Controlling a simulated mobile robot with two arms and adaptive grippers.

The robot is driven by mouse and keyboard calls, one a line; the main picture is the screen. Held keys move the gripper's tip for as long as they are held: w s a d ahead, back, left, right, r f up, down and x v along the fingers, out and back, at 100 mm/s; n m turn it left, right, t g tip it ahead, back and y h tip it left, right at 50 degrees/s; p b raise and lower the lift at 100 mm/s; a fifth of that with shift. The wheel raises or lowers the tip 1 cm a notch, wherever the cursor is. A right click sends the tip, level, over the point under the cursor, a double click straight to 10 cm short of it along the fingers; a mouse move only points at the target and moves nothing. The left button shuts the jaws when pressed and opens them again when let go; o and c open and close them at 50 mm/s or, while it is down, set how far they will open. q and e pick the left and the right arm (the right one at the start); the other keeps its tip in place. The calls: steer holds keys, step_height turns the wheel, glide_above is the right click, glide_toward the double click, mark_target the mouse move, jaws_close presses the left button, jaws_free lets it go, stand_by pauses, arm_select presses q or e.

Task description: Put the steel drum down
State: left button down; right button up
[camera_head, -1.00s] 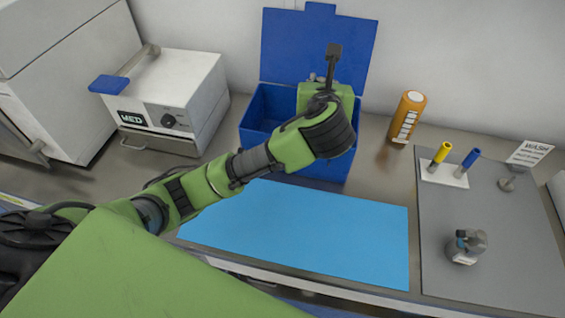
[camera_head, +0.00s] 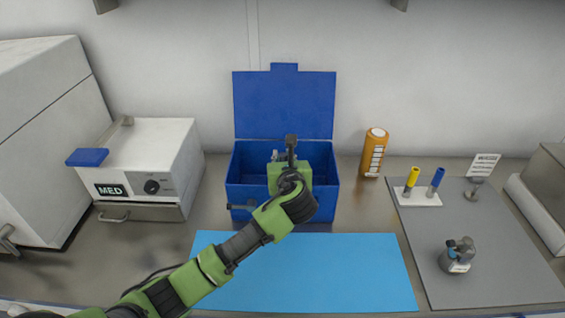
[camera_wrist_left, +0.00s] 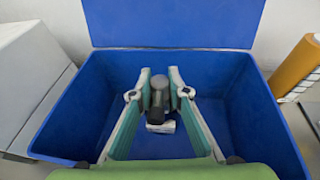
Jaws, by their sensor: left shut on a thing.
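The blue box (camera_head: 245,197) stands open against the wall, its lid (camera_head: 285,110) raised. My left arm reaches over its front edge, and the left gripper points down into it. In the left wrist view the left gripper (camera_wrist_left: 161,80) is shut on a small grey piece with a dark end, which I take to be the steel drum (camera_wrist_left: 157,90). A white label shows just below it. The box walls (camera_wrist_left: 245,110) surround the fingers. Whether the drum touches the box floor I cannot tell.
A white MED unit (camera_head: 150,160) stands left of the box, an orange bottle (camera_head: 374,153) right of it. A light blue mat (camera_head: 330,275) lies clear in front.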

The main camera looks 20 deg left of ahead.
arm_select(q)
step_height(320, 180, down, 2)
arm_select(e)
steer(key=shift+s+a, duration=0.5)
steer(key=shift+a, duration=0.2)
arm_select(q)
steer(key=shift+f, duration=0.25)
arm_select(e)
steer(key=shift+w+d+r, duration=0.1)
arm_select(q)
steer(key=shift+f, duration=0.35)
steer(key=c, duration=1.9)
jaws_free()
arm_select(e)
steer(key=shift+w+d, duration=0.1)
steer(key=shift+d, duration=0.35)
